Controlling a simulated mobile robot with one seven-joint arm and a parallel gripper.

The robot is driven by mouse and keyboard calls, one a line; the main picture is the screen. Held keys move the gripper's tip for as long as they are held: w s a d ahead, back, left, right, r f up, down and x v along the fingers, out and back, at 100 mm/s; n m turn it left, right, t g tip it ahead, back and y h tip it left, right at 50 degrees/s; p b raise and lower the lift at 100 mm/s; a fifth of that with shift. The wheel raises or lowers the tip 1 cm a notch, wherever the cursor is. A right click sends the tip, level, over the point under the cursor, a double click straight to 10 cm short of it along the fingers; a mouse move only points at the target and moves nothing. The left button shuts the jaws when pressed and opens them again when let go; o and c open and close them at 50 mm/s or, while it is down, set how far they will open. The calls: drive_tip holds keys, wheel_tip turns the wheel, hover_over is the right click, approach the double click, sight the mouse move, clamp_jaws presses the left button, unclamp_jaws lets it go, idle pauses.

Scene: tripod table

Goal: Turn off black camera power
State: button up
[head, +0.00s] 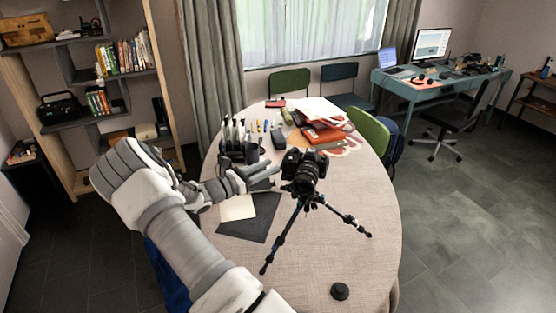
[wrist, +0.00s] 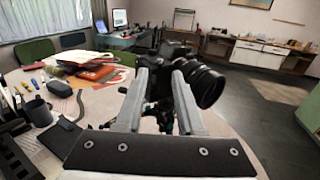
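The black camera (head: 304,170) stands on a small black tripod (head: 306,203) on the round table (head: 365,205), its lens pointing toward the front of the table in the head view. My gripper (head: 266,176) is just left of the camera, at about its height. In the wrist view the camera (wrist: 181,63) is straight ahead, with its lens to the right. My gripper (wrist: 160,76) is open there, its two fingers apart. The fingers hide part of the camera body and tripod; I cannot tell whether they touch it. The power switch is too small to make out.
A lens cap (head: 340,291) lies near the table's front edge. A dark sheet (head: 258,222) with a pale note (head: 238,208) lies below my gripper. A pen organizer (head: 235,140) stands behind it. Red folders (head: 322,133) lie at the back. The table's right side is clear.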

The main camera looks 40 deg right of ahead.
sight(285, 160)
drive_tip(key=shift+s+d+p, duration=0.2)
drive_tip(key=shift+d+p, duration=0.15)
drive_tip(key=shift+d, duration=1.8)
drive_tip(key=shift+c, duration=0.3)
clamp_jaws()
